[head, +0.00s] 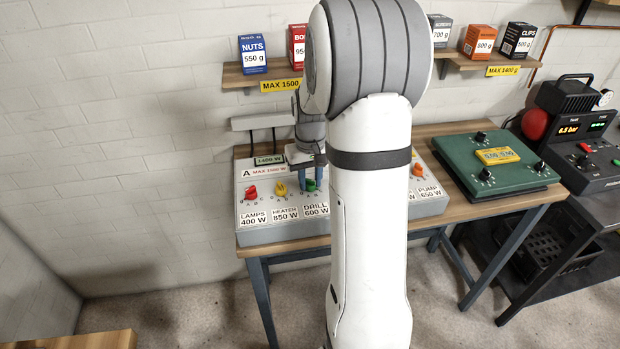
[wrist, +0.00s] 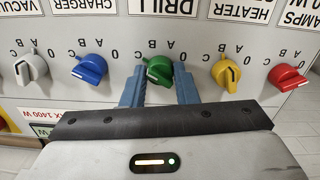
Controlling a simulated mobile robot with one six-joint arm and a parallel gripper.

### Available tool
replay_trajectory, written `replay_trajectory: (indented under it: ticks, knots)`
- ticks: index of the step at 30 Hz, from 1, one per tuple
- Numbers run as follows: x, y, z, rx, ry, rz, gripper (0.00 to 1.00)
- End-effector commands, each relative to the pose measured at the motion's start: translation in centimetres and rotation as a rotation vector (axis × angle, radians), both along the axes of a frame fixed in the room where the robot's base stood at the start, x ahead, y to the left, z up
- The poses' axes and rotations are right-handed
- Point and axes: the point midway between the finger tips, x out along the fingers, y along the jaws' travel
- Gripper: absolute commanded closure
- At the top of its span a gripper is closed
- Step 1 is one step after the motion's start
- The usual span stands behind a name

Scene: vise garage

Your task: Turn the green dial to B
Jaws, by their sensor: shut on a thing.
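The green dial (head: 309,186) sits on the sloped panel above the DRILL 600 W label. It also shows in the wrist view (wrist: 159,70), where the panel appears upside down. My gripper (head: 312,175) reaches down to the panel. In the wrist view my gripper (wrist: 160,67) has one blue finger on each side of the green dial and is shut on it.
The red dial (wrist: 286,77) and yellow dial (wrist: 226,73) are on one side, the blue dial (wrist: 89,68) and white dial (wrist: 31,66) on the other. A display (head: 269,160) reads 1400 W, above MAX 1500 W. My arm hides the panel's middle. A green box (head: 487,161) stands right.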

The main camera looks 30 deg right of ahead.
Motion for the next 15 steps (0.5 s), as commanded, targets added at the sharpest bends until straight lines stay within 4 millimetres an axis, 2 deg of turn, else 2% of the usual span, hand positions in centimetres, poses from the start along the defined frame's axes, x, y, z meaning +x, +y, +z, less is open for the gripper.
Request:
replay_trajectory:
  ticks: [3,15]
  knots:
    - [0.01,0.0,0.02,0.0,0.0,0.0,0.96]
    - [0.02,-0.03,0.0,0.0,-0.001,-0.104,0.96]
